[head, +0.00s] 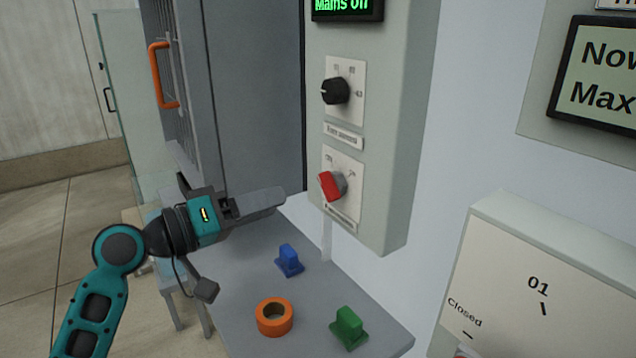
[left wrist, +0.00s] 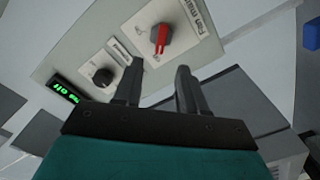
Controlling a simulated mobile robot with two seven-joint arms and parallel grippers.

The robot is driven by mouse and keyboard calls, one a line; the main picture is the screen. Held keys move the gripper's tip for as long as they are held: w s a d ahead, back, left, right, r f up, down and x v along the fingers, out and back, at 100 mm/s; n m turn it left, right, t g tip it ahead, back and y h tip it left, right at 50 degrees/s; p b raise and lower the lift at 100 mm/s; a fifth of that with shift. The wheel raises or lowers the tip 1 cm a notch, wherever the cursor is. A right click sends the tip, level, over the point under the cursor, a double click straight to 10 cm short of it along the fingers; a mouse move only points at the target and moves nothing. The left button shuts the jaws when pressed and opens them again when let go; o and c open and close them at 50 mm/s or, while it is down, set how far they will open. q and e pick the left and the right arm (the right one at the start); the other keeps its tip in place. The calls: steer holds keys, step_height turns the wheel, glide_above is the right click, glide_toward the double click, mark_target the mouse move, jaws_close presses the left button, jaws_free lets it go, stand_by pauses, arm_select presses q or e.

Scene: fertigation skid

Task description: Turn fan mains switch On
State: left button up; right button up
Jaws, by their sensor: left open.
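The fan mains switch (head: 331,186) is a red rotary knob on a white plate, low on the grey control box (head: 390,130). It also shows in the left wrist view (left wrist: 161,36), beside a label partly reading "Fan mai". The display (head: 345,8) at the top of the box reads what looks like "Mains off" in green. My left gripper (head: 262,203) is open and empty, to the left of the red knob and apart from it. In the left wrist view its two fingers (left wrist: 157,88) point toward the box, with the knob beyond the tips. My right gripper is not in view.
A black knob (head: 336,91) sits above the red one. A blue block (head: 289,260), an orange ring (head: 274,331) and a green block (head: 348,328) stand on the grey table (head: 310,300) below. A grey cabinet with an orange handle (head: 160,76) stands left. A box marked 01 (head: 545,270) is at right.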

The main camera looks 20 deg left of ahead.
mark_target(322, 186)
arm_select(q)
steer(key=p+x, duration=0.1)
steer(key=x, duration=0.8)
steer(key=shift+w+d, duration=0.2)
steer(key=shift+w, duration=0.1)
steer(key=shift+c, duration=0.2)
jaws_close()
